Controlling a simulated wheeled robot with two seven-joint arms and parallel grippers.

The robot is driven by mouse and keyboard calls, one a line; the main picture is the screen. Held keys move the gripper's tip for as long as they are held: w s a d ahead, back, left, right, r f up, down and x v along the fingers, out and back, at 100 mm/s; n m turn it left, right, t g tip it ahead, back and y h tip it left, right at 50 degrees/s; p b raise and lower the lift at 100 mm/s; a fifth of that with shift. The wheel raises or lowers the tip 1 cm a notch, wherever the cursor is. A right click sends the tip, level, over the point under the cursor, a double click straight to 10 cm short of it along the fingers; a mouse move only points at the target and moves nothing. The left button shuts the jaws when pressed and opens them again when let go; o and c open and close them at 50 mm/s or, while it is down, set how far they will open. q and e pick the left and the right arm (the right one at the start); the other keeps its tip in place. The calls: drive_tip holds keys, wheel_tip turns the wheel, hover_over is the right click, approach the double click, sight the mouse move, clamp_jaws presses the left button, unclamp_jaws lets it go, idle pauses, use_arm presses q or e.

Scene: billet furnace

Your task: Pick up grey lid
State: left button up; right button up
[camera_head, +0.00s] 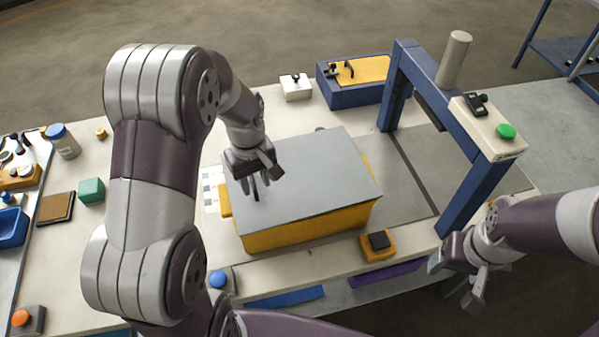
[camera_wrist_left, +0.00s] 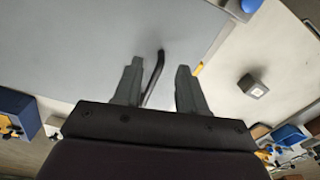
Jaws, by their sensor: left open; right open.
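The grey lid (camera_head: 315,170) is a flat plate lying on top of a yellow box (camera_head: 305,227) in the middle of the bench. The lid also fills the upper left of the left wrist view (camera_wrist_left: 70,45). A thin dark handle (camera_wrist_left: 153,78) stands on the lid and shows between my left fingers in that view. My left gripper (camera_head: 258,174) is open over the left part of the lid, close to the handle; it also shows in the left wrist view (camera_wrist_left: 159,68). I cannot tell whether the fingers touch the handle. My right gripper (camera_head: 456,284) is open and empty, off the bench's front right.
A blue gantry frame (camera_head: 468,192) with a green button (camera_head: 505,131) stands right of the box. A blue tray with a yellow top (camera_head: 362,70) and a white switch box (camera_head: 295,87) are behind. A teal cube (camera_head: 91,191) lies left. A yellow block (camera_head: 378,245) sits in front.

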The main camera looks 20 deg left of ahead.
sight(255, 191)
use_arm(q)
drive_tip(key=f, duration=0.3)
drive_tip(key=shift+a+f, duration=0.35)
drive_tip(key=shift+f, duration=0.05)
drive_tip(key=shift+d+r, duration=0.1)
drive_tip(key=shift+d, duration=0.15)
clamp_jaws()
drive_tip(key=shift+a, duration=0.1)
idle(0.6)
